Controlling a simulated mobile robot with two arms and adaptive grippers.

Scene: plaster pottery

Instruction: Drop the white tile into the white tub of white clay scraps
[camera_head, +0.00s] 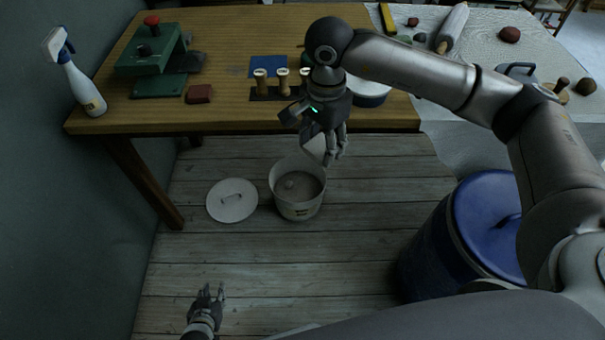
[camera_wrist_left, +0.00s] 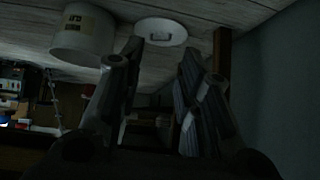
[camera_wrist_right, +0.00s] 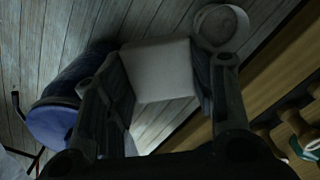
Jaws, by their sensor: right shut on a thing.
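The white tub (camera_head: 297,208) stands on the floor in front of the table, with pale scraps inside. Its outside shows in the left wrist view (camera_wrist_left: 84,35). My right gripper (camera_head: 326,150) is shut on the white tile (camera_head: 315,147), above the tub's far right side and apart from it. The right wrist view shows the tile (camera_wrist_right: 160,70) between the fingers, hiding part of the floor. My left gripper (camera_head: 208,294) is open and empty, low at the front left.
The round white lid (camera_head: 232,200) lies on the floor left of the tub. A blue drum (camera_head: 480,230) stands at the right. The wooden table (camera_head: 230,115) behind the tub holds wooden-handled tools (camera_head: 282,80) near its front edge. Floor in front of the tub is clear.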

